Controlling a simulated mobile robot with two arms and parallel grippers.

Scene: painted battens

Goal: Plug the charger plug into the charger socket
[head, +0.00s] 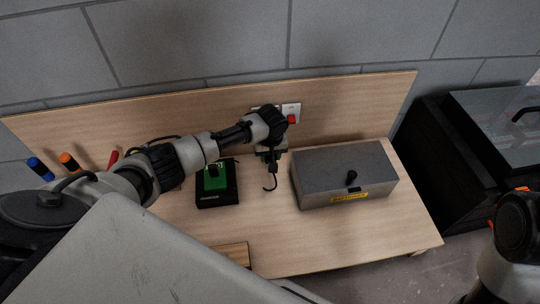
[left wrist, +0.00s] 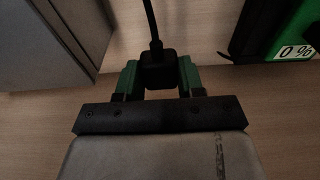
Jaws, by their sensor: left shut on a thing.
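The charger plug is a small black block (left wrist: 157,68) with a black cable, held between the green fingertips of my left gripper (left wrist: 158,80) in the left wrist view. A white wall plate with a red switch (head: 291,114) is on the panel just above and right of the gripper; my arm covers part of this socket area. The plug's prongs are hidden, and I cannot tell whether it touches the socket.
A grey metal box (head: 343,174) stands to the right. Colored-handled tools (head: 68,160) are at the left. The bench front right (head: 380,230) is clear.

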